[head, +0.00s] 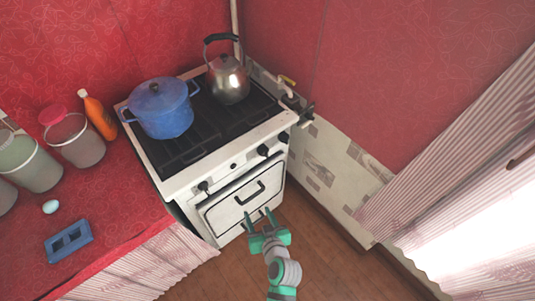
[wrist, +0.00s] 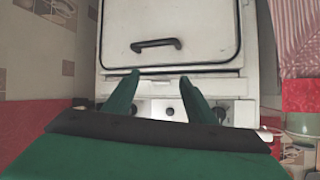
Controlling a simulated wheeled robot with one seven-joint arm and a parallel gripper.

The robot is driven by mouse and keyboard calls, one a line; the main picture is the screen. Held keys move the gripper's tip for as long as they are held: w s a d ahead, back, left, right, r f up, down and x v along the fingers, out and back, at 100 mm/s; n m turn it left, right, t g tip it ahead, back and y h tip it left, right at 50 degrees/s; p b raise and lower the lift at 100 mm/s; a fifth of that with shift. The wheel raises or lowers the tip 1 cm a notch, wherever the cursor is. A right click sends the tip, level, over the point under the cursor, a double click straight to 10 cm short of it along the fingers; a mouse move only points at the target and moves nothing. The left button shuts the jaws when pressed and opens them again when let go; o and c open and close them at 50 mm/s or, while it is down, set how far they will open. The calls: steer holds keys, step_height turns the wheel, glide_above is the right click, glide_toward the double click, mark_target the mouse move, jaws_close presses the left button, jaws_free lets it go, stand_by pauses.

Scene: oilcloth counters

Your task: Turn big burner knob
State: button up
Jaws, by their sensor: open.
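A white stove (head: 233,166) has a row of dark knobs along its front panel. One knob (head: 203,186) is at the left and two knobs, (head: 263,150) and (head: 284,137), are at the right. I cannot tell which one is the big burner knob. My gripper (head: 257,211) is open and empty in front of the oven door, below the panel and apart from the knobs. In the wrist view, which looks upside down, my gripper (wrist: 160,76) spreads across the panel. A knob (wrist: 220,113) shows beyond the right finger; others are partly hidden by the fingers.
The oven door has a dark handle (head: 250,193). A blue pot (head: 163,108) and a metal kettle (head: 228,80) stand on the stovetop. Wooden floor (head: 325,250) is free at right.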

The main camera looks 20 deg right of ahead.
steer(key=w+d+r+n+y, duration=0.2)
steer(key=w+d+r, duration=0.3)
steer(key=w+d, duration=0.2)
steer(key=n+y, duration=0.2)
steer(key=n, duration=0.1)
glide_toward(267, 154)
steer(key=x, duration=1)
steer(key=shift+w+d+f, duration=0.1)
steer(key=shift+f, duration=0.1)
steer(key=c, duration=1)
